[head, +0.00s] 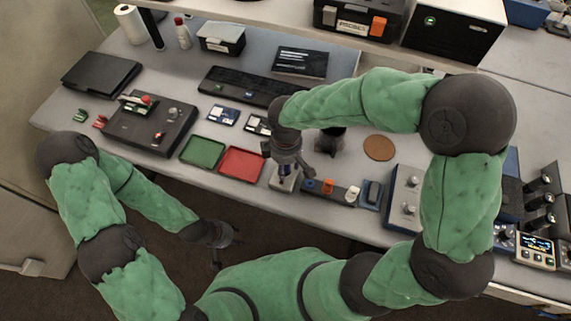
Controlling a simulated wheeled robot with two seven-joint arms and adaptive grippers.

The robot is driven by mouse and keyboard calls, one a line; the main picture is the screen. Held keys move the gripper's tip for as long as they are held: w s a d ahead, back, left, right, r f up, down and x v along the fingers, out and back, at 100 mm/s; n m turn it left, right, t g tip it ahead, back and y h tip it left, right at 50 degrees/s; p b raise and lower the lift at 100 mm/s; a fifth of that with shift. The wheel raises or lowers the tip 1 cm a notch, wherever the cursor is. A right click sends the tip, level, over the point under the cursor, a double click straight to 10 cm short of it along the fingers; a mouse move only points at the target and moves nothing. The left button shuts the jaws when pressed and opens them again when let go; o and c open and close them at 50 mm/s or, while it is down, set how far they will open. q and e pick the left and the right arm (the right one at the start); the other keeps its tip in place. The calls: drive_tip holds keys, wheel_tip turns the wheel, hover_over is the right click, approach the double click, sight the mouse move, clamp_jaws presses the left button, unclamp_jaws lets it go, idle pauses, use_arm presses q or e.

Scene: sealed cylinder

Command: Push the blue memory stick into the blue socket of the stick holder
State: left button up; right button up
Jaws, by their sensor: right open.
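The stick holder (340,194) is a dark strip near the table's front edge. It shows a blue spot (309,184) at its left end, an orange piece (327,186) and a pale piece (352,193). My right gripper (286,172) points down just left of the holder, open, over a small pale block (284,183). Something dark bluish shows between its fingers; I cannot tell whether it is the blue memory stick. My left gripper (217,257) hangs in front of the table edge, away from the holder; its finger opening is unclear.
A green tray (202,152) and a red tray (241,163) lie left of my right gripper. A blue-grey block (373,193) and a grey box with knobs (405,196) stand right of the holder. A keyboard (240,87) and a brown disc (378,148) lie behind.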

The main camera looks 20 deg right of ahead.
idle(0.5)
clamp_jaws()
drive_tip(key=shift+r+p, duration=2.6)
drive_tip(key=shift+r, duration=0.4)
drive_tip(key=shift+w+d, duration=0.1)
drive_tip(key=shift+d, duration=0.05)
